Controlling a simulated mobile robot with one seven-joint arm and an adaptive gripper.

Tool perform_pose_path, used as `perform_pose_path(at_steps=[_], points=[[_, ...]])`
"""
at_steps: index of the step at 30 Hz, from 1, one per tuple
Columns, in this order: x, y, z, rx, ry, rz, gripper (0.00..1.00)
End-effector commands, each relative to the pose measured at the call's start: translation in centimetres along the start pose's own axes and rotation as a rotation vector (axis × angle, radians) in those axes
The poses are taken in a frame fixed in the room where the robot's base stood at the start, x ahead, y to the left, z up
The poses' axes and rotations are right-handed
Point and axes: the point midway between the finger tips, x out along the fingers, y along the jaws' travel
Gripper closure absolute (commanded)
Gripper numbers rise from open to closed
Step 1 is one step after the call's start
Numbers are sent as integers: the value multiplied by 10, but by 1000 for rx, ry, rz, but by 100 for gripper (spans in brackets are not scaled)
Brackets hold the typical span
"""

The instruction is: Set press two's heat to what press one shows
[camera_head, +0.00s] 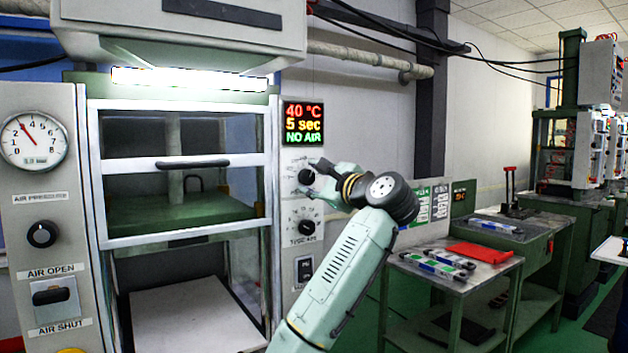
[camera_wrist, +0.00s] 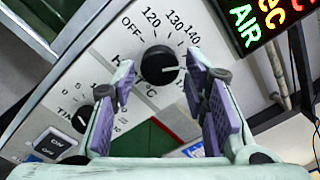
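The heat knob (camera_wrist: 160,66) is black and round on a white dial plate, with OFF, 120, 130 and 140 printed around it. A light mark on it points right, toward numbers hidden by a finger. My gripper (camera_wrist: 165,88) is open, with its purple-padded fingers either side of the knob and no visible contact. In the head view the knob (camera_head: 306,177) is just left of my gripper (camera_head: 317,183). The display (camera_head: 304,123) above reads 40 °C, 5 sec, NO AIR. I cannot tell which numbered press (camera_head: 180,235) this is.
The timer knob (camera_head: 304,227) and a switch (camera_head: 304,269) are below the heat knob. An air gauge (camera_head: 34,140) and air knob (camera_head: 42,234) are on the left panel. Another machine (camera_head: 575,150) stands farther right.

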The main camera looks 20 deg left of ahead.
Motion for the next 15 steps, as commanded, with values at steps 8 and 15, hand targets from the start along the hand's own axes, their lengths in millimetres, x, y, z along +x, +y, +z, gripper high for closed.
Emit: perform_pose_path(at_steps=[8, 15], points=[[0, 0, 1, -1, -2, 0, 49], [-8, -1, 1, -2, -1, -1, 49]])
